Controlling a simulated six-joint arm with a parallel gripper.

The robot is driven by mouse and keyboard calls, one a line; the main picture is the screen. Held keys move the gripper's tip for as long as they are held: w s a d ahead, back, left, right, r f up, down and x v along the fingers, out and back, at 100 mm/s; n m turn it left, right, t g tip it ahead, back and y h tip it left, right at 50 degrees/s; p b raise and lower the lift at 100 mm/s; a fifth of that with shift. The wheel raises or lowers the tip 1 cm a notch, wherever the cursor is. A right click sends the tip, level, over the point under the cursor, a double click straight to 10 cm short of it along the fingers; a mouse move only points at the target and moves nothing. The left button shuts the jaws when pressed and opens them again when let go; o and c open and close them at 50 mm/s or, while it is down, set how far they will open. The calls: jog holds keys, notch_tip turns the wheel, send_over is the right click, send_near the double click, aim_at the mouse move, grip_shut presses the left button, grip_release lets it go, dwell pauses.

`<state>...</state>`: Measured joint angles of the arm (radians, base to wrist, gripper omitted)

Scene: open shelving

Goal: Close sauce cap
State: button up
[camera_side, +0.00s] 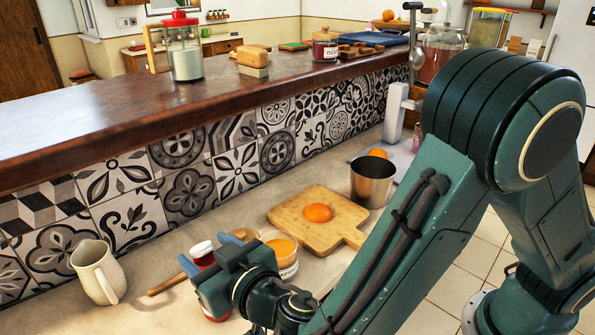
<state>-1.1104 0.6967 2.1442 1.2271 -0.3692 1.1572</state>
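A red sauce container (203,257) with a pale top edge stands on the lower counter. My gripper blocks most of it, and a bit of red also shows below the gripper. Whether its cap is open or shut cannot be made out. My gripper (208,255) is at the container, with blue fingertips apart, one to the left and one to the upper right of its top in the picture. I cannot tell whether the fingers touch or grip it.
A glass of orange contents (284,262) stands close right of my gripper. A wooden stick (167,284) lies to the left, near a cream pitcher (97,272). A cutting board (292,215) with an orange item (318,212) and a metal pot (372,184) are farther right. A tiled wall (190,190) rises behind.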

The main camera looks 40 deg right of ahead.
jog(key=shift+r, duration=0.3)
notch_tip(320, 180, up, 20)
jog(key=shift+f, duration=0.2)
dwell(0.8)
jog(key=shift+c, duration=0.2)
jog(key=m+g, duration=0.1)
jog(key=g, duration=0.5)
send_over(210, 248)
jog(key=s, duration=0.2)
notch_tip(210, 248, down, 5)
jog(key=s+g, duration=0.2)
jog(key=g, duration=0.1)
jog(key=s+n+g, duration=0.1)
jog(key=s+g, duration=0.1)
jog(key=shift+a+f, duration=0.25)
jog(key=shift+a, duration=0.05)
jog(key=shift+f, duration=0.1)
jog(key=x, duration=1.3)
jog(key=shift+f, duration=0.35)
